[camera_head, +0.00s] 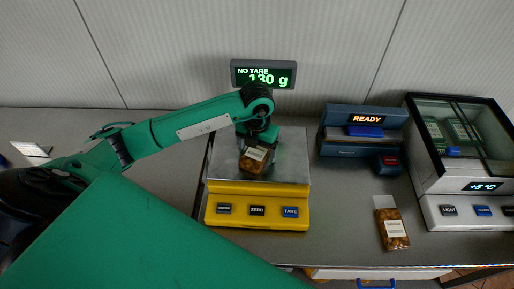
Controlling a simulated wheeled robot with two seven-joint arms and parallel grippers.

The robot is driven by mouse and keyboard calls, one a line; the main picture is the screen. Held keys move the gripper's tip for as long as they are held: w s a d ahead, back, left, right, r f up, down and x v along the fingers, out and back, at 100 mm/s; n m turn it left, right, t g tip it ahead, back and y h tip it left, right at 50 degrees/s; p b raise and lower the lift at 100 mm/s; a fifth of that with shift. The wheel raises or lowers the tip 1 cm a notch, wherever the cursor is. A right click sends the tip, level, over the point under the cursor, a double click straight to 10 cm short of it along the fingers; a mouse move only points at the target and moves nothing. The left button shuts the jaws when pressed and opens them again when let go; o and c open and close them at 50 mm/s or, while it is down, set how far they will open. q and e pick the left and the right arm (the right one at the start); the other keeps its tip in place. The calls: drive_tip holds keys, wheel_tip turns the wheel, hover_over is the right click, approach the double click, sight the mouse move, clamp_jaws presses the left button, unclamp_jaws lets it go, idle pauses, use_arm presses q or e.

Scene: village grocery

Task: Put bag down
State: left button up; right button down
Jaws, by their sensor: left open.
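A small bag (255,160) with brown contents and a pale label rests on the metal plate of the yellow scale (257,190). The scale's display (263,74) reads "NO TARE" and 130 g. My left gripper (258,142) is at the top of the bag, over the plate, with its jaws open. The fingertips are small and partly hidden by the arm, so I cannot tell whether they touch the bag. My right gripper is not in view.
A second similar bag (391,228) lies on the grey counter (340,220) at the right. A blue device (361,131) showing "READY" stands behind it. A glass-topped cooler (462,145) stands far right. Counter between scale and second bag is clear.

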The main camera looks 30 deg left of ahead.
sight(257, 151)
use_arm(q)
wheel_tip(257, 151, up, 12)
drive_tip(key=b, duration=0.3)
drive_tip(key=shift+b, duration=0.35)
idle(0.3)
